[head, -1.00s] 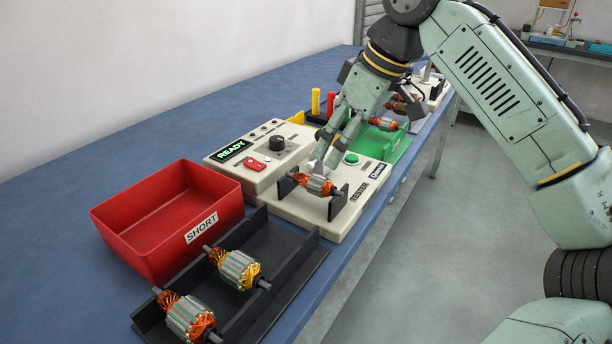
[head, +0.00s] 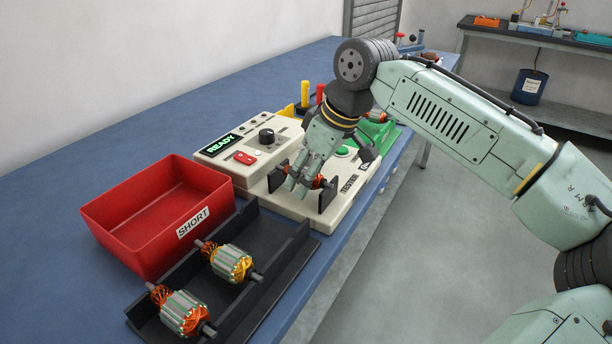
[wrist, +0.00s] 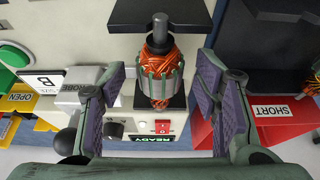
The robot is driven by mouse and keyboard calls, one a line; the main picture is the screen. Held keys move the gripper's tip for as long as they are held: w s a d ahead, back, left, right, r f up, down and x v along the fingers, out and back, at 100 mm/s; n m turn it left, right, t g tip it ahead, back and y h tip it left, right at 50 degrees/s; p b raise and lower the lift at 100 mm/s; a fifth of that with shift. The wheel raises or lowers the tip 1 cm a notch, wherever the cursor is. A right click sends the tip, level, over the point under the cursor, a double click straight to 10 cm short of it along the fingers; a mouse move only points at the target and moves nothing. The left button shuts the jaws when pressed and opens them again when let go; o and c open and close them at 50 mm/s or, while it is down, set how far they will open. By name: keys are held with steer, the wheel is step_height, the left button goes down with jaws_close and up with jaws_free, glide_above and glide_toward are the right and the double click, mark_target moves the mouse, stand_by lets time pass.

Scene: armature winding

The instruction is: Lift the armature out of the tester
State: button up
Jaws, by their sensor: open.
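The armature, with orange windings and a grey core, rests across the black cradle of the tester. It shows large between my fingers in the wrist view (wrist: 158,88), and mostly behind my fingers in the head view (head: 319,182). The tester (head: 345,200) is a cream box with a green button and a READY display (head: 222,143). My gripper is open, with its fingers down around the armature in the head view (head: 302,180). In the wrist view (wrist: 162,78) one finger stands on each side of the armature, with visible gaps.
A red SHORT bin (head: 150,225) stands left of the tester. A black rack (head: 265,235) in front holds two armatures (head: 233,263) (head: 184,312). A green tray (head: 378,138) lies behind the tester. The blue bench (head: 90,150) is clear at the far left.

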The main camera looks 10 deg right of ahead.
jaws_close()
stand_by(0.7)
